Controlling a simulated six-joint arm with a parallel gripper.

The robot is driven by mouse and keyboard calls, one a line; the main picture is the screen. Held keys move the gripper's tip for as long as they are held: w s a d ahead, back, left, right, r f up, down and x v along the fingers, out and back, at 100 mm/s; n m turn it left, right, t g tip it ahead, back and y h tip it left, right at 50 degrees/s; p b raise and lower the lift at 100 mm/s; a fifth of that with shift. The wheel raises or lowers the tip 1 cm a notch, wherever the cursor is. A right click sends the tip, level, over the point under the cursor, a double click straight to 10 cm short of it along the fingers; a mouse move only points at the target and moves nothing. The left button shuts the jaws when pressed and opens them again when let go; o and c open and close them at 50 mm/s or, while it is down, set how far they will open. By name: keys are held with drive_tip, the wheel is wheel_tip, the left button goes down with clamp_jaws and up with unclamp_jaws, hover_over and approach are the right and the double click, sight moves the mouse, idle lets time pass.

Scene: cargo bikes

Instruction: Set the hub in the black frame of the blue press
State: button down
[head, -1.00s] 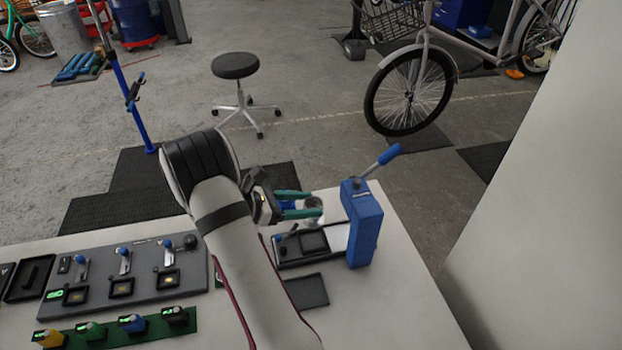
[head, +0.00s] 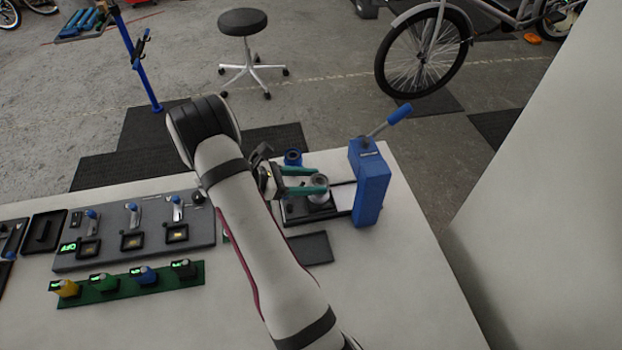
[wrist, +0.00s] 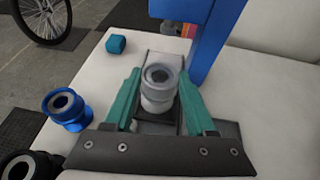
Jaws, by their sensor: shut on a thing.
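A silver-grey hub (wrist: 158,88) is between the green fingers of my gripper (wrist: 160,98), which is shut on it; the hub stands upright. In the head view the hub (head: 318,190) and my gripper (head: 304,181) are over the base plate of the blue press (head: 370,186), left of its column. The black frame (wrist: 156,138) shows partly below the hub; the hub and fingers hide much of it. I cannot tell whether the hub touches the frame or hangs just above it.
A blue hub (wrist: 68,108) and a black one (wrist: 28,165) stand on the table to the left, and a teal ring (wrist: 116,44) lies behind. A dark flat tray (head: 312,248) lies in front of the press.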

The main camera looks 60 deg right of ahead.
drive_tip(key=shift+f, duration=0.9)
idle(0.6)
drive_tip(key=shift+c, duration=0.7)
unclamp_jaws()
drive_tip(key=v, duration=1.6)
drive_tip(key=s+a+r+m+t+y, duration=0.4)
drive_tip(key=s+a+r+m+y, duration=0.3)
drive_tip(key=s+a+r+m, duration=0.45)
drive_tip(key=s+a+f+m+t+y, duration=0.1)
drive_tip(key=s+a+m+t+y, duration=0.1)
drive_tip(key=s+a, duration=0.2)
drive_tip(key=s+a+m+t+y, duration=0.2)
drive_tip(key=s+a, duration=0.3)
drive_tip(key=a, duration=0.5)
drive_tip(key=shift+f+y, duration=0.35)
drive_tip(key=shift+y, duration=0.35)
